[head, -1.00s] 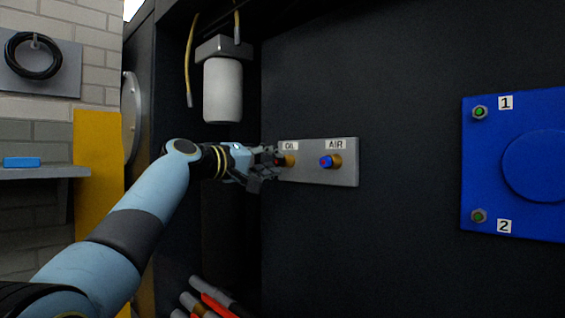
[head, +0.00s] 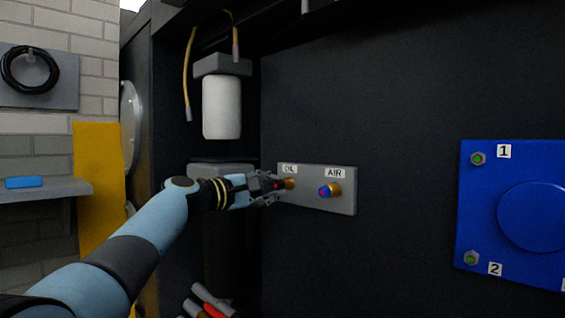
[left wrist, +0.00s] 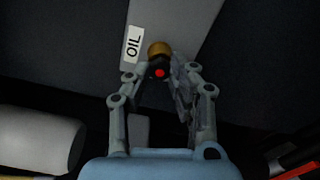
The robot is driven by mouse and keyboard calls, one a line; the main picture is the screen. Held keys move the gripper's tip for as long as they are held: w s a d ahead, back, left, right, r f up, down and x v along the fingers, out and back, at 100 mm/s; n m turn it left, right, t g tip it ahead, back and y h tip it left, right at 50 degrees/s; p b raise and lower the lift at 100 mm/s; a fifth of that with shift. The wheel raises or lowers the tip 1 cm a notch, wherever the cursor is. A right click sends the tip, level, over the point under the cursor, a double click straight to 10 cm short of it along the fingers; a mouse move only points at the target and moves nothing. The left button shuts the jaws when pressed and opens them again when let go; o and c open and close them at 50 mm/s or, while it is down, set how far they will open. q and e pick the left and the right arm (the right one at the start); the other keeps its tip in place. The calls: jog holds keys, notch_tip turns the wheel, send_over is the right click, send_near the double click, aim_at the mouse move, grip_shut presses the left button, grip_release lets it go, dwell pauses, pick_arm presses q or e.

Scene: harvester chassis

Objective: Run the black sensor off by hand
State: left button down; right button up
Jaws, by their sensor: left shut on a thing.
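A grey plate (head: 345,200) on the dark chassis wall carries an OIL port with a brass fitting (head: 290,183). A small black sensor with a red centre (left wrist: 160,73) sits at the front of the brass OIL fitting, which also shows in the left wrist view (left wrist: 159,48). My left gripper (head: 272,187) is shut on the black sensor, with a finger on each side of it. The fingers hide most of the sensor in the head view. I cannot tell whether its thread is still engaged. My right gripper is out of view.
The AIR port holds a blue sensor with a brass fitting (head: 330,190) just right of OIL. A white filter canister (head: 221,107) hangs above my left wrist. Yellow-sleeved cables hang above. A blue cover (head: 480,215) with numbered bolts is at the right. Red-ended pipes (head: 210,300) lie below.

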pick_arm(q)
jog(key=n+p, duration=0.1)
jog(key=n, duration=0.1)
jog(key=n+p, duration=0.3)
jog(key=n, duration=0.2)
jog(key=shift+s+r+p, duration=0.1)
jog(key=shift+r+p, duration=0.2)
jog(key=shift+p, duration=0.05)
jog(key=n+p, duration=0.2)
jog(key=n, duration=0.2)
jog(key=n+p, duration=0.1)
jog(key=n, duration=0.2)
jog(key=shift+a+f+n+p, duration=0.1)
jog(key=shift+f+n+p, duration=0.1)
jog(key=shift+n+p, duration=0.2)
jog(key=shift+f+n, duration=0.15)
jog(key=shift+n, duration=0.55)
jog(key=shift+a+f, duration=0.1)
jog(key=shift+f, duration=0.05)
jog(key=shift+s+a, duration=0.1)
jog(key=shift+s, duration=0.1)
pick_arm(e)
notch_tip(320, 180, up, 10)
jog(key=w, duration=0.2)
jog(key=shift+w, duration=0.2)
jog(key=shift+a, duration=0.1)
